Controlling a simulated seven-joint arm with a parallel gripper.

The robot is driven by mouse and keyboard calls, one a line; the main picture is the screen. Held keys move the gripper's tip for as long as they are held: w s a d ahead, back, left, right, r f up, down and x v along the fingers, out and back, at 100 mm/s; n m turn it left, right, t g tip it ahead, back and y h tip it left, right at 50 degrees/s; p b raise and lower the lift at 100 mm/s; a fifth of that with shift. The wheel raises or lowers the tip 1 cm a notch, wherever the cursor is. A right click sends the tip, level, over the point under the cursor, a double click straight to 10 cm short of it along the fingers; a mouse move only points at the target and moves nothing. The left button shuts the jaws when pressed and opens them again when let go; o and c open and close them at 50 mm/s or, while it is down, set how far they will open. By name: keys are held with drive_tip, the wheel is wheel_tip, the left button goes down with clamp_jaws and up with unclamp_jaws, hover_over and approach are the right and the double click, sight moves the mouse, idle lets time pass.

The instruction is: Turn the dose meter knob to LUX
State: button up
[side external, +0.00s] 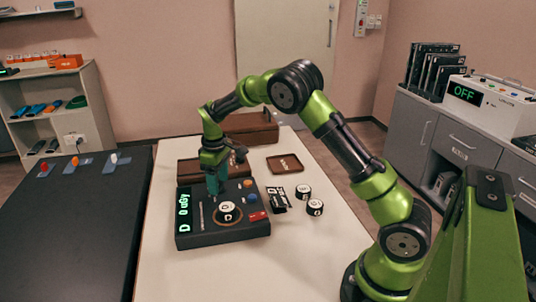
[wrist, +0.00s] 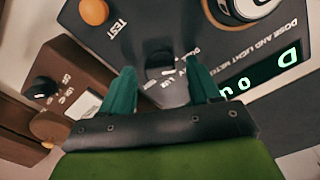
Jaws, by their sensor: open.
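The dose meter (side external: 222,235) is a dark box on the white table in the side view, with a green lit display (side external: 184,212) that starts with "D". In the wrist view its panel (wrist: 130,55) carries the print "DOSE AND LIGHT METER". A black knob (wrist: 159,58) shows there with small labels around it, one seeming to read LUX. My gripper (wrist: 160,82) is open, one teal finger on each side of the knob's area. Contact cannot be told. In the side view my gripper (side external: 214,190) is low over the meter's back part, hiding the knob.
A brown box (wrist: 75,60) with a black knob stands close beside the meter. An orange button (wrist: 93,11) and a round white-topped piece (wrist: 250,7) are on the panel. Black-and-white round pieces (side external: 315,207) and a brown tray (side external: 285,163) lie right of the meter.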

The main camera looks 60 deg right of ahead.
drive_tip(key=shift+f, duration=0.15)
drive_tip(key=shift+c, duration=0.3)
drive_tip(key=c, duration=1)
